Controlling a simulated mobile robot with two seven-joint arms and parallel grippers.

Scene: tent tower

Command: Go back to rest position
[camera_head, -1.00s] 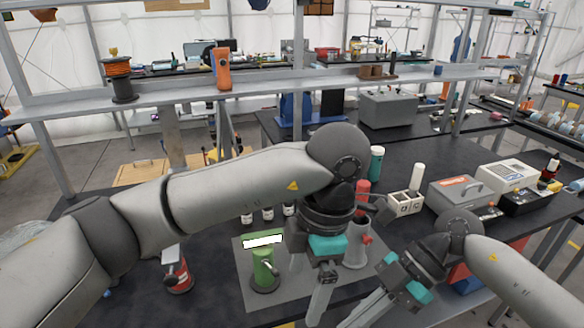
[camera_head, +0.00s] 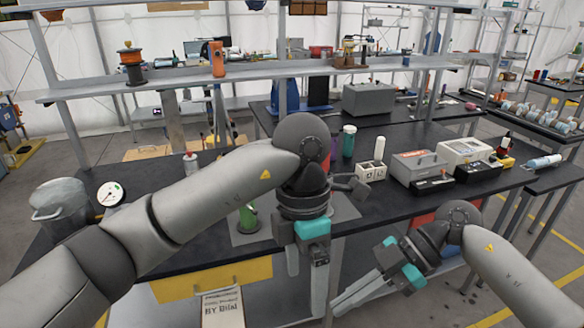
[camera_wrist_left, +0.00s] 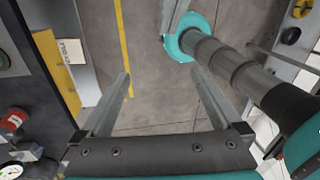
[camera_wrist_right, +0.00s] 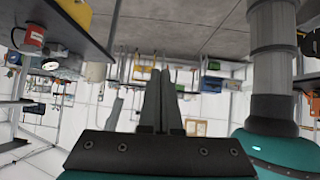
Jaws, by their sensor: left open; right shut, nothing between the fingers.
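My left gripper (camera_head: 306,280) hangs in front of the workbench's near edge in the head view, fingers pointing down. In the left wrist view its two fingers (camera_wrist_left: 162,95) stand apart with only floor between them. My right gripper (camera_head: 338,308) is to the right of it and lower, pointing down and to the left. In the right wrist view its fingers (camera_wrist_right: 158,95) are together with nothing between them. Neither gripper touches an object. My left arm hides part of the bench.
The black workbench (camera_head: 400,205) lies beyond both grippers.

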